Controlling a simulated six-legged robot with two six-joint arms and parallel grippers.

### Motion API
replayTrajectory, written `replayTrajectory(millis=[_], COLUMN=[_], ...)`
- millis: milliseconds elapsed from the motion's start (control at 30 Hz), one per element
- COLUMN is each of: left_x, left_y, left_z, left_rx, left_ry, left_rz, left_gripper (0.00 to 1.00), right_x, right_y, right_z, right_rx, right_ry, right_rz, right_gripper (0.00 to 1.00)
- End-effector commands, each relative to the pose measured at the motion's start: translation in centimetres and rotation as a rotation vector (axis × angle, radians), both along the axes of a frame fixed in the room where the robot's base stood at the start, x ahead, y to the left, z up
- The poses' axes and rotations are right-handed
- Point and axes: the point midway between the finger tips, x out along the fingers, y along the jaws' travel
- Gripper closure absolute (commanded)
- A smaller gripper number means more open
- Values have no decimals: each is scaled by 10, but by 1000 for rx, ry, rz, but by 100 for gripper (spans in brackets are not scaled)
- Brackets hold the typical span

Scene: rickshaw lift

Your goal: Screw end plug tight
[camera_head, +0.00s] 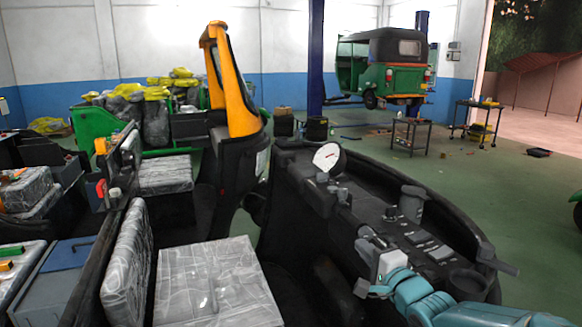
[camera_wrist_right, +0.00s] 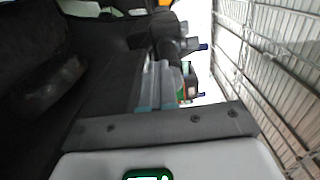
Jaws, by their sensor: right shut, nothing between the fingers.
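My right gripper (camera_head: 368,246) reaches in from the lower right on a teal arm and is in front of the black dashboard console (camera_head: 345,195). In the right wrist view its two grey fingers (camera_wrist_right: 160,80) lie side by side, shut and empty. I cannot make out an end plug in either view. A white round gauge (camera_head: 327,157) stands on top of the console. My left gripper is not in view.
Wrapped seat blocks (camera_head: 215,285) fill the lower left beside the console. An orange-and-black upright part (camera_head: 232,85) stands behind them. A green rickshaw (camera_head: 388,70) is held up at the back, near two tool carts (camera_head: 410,132). Green floor is open at the right.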

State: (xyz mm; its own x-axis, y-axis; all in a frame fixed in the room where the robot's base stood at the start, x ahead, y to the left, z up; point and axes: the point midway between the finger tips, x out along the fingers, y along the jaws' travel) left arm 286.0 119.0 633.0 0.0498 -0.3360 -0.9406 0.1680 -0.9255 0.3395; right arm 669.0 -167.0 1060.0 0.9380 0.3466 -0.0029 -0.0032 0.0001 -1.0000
Motion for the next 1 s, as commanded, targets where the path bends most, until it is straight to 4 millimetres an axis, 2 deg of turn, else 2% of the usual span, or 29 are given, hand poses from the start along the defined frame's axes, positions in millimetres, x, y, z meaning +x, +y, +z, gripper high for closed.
replayTrajectory(millis=[33,500,1000], left_x=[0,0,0], left_y=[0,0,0], left_z=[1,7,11], left_rx=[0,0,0], left_ry=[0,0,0], left_rz=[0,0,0], left_gripper=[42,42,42], right_x=[3,1,1], right_y=[-1,0,-3], right_z=[11,25,28], right_rx=[4,5,3], right_ry=[-23,-27,-15], right_rz=[-6,-7,-11], right_gripper=[100,100,100])
